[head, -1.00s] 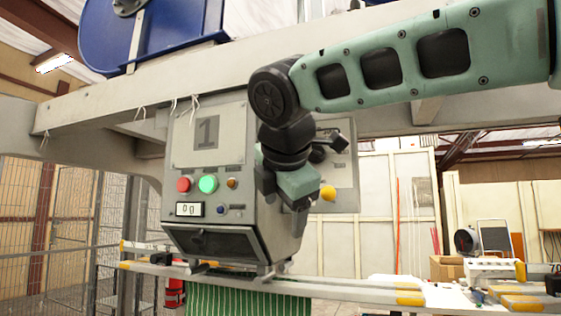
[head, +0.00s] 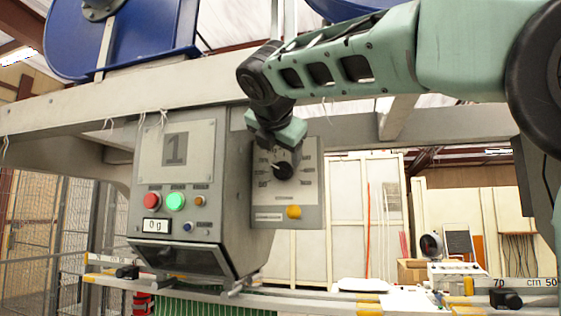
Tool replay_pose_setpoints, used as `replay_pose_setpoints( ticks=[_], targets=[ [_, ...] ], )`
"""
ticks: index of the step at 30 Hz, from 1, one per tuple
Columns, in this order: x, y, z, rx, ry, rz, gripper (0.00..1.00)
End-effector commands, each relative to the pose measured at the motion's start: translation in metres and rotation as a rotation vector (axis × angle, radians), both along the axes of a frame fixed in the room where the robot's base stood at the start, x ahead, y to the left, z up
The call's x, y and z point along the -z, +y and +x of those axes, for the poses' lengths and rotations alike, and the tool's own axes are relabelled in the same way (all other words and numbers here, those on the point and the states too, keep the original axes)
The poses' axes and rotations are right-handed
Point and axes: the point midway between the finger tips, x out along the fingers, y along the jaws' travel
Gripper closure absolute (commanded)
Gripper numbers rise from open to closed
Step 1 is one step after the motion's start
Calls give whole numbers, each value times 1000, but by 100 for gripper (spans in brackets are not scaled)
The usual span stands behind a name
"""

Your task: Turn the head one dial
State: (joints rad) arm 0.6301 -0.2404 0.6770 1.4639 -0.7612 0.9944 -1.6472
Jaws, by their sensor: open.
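The head one unit (head: 176,205) is a grey box marked "1" with red and green buttons and a small display reading "0 g". On its right side is a grey panel (head: 270,200) with the black dial (head: 284,171), surrounded by small labels. My gripper (head: 279,150) is directly above and in front of the dial's upper part. Its fingertips overlap the dial in the picture; I cannot tell whether they touch it. The jaws are open, though the fingers are partly hidden by the wrist.
A yellow knob (head: 293,212) sits below the dial on the same panel. A grey beam (head: 340,135) runs behind my arm. A rail with yellow marks (head: 370,300) crosses below. The space right of the panel is open.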

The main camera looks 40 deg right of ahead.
Motion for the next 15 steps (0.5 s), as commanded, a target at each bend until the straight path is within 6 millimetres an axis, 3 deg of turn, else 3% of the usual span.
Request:
replay_pose_setpoints(
  ticks=[6, 15],
  targets=[
    [13, -27, 31, 2, 4, 3, 31],
    [23, -43, 50, 0, 2, 1, 31]
  ],
)
